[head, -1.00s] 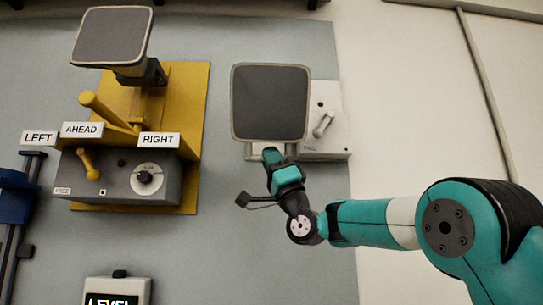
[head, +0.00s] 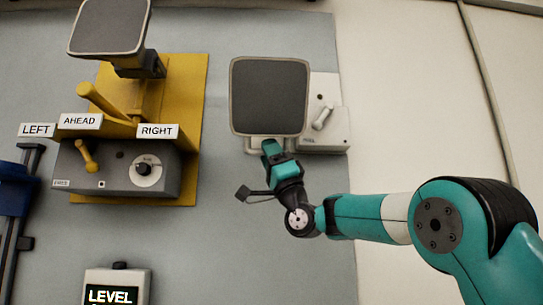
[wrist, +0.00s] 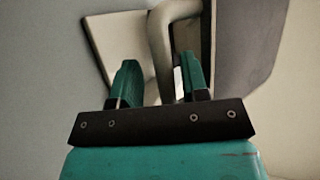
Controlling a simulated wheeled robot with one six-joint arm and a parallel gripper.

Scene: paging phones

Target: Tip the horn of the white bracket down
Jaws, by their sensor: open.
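The white bracket (head: 328,92) is on the grey wall panel. Its horn, with a square dark face (head: 269,97) and pale rim, faces out towards me and hides the left part of the bracket. My gripper (head: 270,146) is just below the horn's lower rim. In the wrist view its two teal fingers (wrist: 160,82) are open and apart. A pale bent bar (wrist: 162,48) of the bracket runs down between them, without clear contact on either side. The horn's dark side (wrist: 250,45) shows at the upper right there. The fingertips are partly hidden in the head view.
A small lever (head: 323,117) stands on the white bracket to the right of the horn. A yellow bracket (head: 189,85) with another horn (head: 110,26), a grey control box (head: 118,182) and signs is at left. A LEVEL display (head: 117,284) is below. The right wall is bare.

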